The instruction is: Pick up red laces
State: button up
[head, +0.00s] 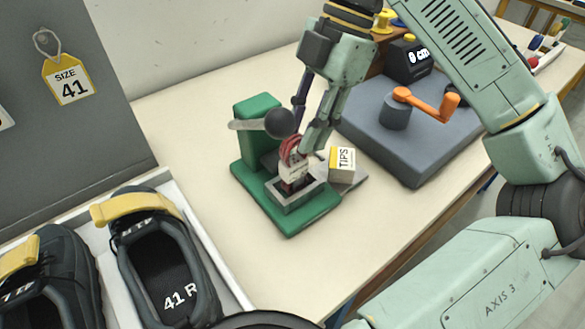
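The red laces (292,148) are a looped bundle with a white paper band (293,170). They stand upright in the grey metal holder (297,198) on the green hand press (258,170). My gripper (303,146) points down from above, its fingertips at the top of the bundle. The far finger is partly hidden behind the press's black ball knob (280,123) and the laces. I cannot tell whether the fingers touch or grip the laces.
A small TIPS box (342,163) stands close right of my gripper. Behind it are a grey block with an orange crank (430,103) and a 0 cm display (407,60). A shoe box with dark shoes (165,265) is at front left.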

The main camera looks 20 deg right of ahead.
aim_at(295, 158)
jog(key=shift+x, duration=3.25)
jog(key=shift+d, duration=0.1)
jog(key=shift+c, duration=0.4)
grip_shut()
